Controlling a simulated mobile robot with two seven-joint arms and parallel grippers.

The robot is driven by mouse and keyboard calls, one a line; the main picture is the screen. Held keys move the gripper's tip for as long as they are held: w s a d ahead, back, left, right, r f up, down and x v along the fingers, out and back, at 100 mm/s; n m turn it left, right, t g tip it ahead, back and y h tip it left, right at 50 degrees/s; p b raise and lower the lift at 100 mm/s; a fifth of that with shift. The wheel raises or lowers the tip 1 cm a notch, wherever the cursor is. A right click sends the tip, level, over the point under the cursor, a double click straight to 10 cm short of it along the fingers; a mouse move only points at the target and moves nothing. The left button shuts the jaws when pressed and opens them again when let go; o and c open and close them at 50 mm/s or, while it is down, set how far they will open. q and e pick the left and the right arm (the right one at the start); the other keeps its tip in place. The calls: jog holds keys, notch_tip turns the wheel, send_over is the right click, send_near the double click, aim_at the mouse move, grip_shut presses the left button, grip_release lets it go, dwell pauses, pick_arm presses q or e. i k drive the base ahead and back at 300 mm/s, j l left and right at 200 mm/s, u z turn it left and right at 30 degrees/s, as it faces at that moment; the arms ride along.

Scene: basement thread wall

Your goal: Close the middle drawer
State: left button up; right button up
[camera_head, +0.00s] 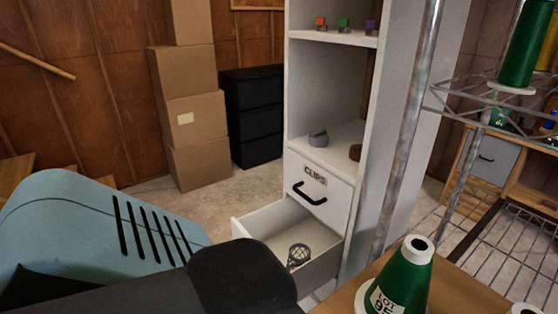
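A white drawer (272,233) stands pulled open in the tall white cabinet (361,183), just below a shut drawer (316,190) labelled CLIPS with a black handle. A small dark mesh cup-like object (298,256) is inside the open drawer. The drawer's lower front is hidden behind my dark arm part in the foreground. Any drawer beneath it is hidden. Neither of my grippers shows in this view, so I cannot see their contact with the drawer.
A wooden surface (455,292) with a green thread cone (404,276) is at lower right, close to the drawer. A wire rack (470,190) stands on the right. Stacked cardboard boxes (190,90) and a black drawer unit (255,115) stand behind. Floor between is clear.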

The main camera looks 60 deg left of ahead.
aim_at(282, 224)
jog(key=u, duration=2)
